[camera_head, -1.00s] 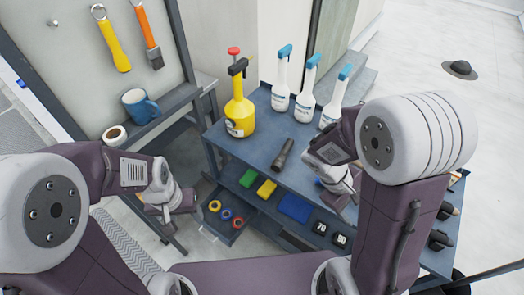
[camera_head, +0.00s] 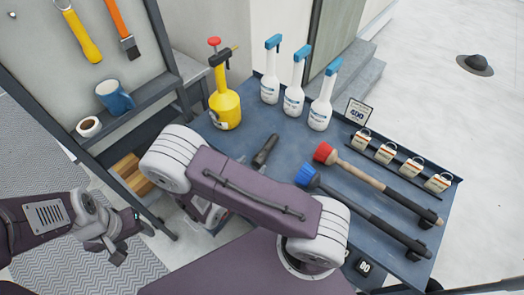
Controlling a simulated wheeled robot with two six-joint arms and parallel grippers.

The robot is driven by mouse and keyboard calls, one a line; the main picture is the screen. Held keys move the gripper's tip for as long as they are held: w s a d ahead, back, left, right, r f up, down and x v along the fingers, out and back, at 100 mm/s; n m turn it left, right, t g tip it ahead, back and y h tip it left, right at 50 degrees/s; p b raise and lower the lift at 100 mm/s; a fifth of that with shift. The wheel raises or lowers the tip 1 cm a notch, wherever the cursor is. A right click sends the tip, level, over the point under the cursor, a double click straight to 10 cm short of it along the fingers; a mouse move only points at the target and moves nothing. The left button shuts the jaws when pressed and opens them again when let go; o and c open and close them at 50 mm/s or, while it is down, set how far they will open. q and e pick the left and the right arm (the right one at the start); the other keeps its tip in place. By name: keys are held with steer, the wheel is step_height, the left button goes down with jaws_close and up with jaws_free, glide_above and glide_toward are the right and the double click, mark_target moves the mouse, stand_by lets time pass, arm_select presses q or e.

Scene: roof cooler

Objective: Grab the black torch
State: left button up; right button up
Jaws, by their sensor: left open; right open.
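The black torch (camera_head: 266,150) lies on the blue table top (camera_head: 290,135), left of the brushes, just beyond my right arm's purple link. My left gripper (camera_head: 130,240) is at the lower left, open and empty, well away from the torch and lower than the table top. My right gripper (camera_head: 206,213) shows only in part below the torch, beside the table's left edge. My own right arm hides most of it. It is open and apart from the torch.
A yellow spray bottle (camera_head: 225,108) and three white bottles (camera_head: 294,100) stand behind the torch. A red brush (camera_head: 370,178) and a blue brush (camera_head: 365,215) lie to its right. A shelf with a blue mug (camera_head: 115,96) and tape roll (camera_head: 89,126) stands left.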

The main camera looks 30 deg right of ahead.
mark_target(260, 156)
steer(key=x, duration=0.3)
steer(key=shift+w+d+f, duration=0.1)
steer(key=shift+d, duration=0.35)
steer(key=p+x, duration=0.1)
steer(key=x, duration=0.4)
steer(key=shift+w+d, duration=0.15)
steer(key=shift+w, duration=0.2)
steer(key=shift+s, duration=0.1)
steer(key=c, duration=0.4)
jaws_close()
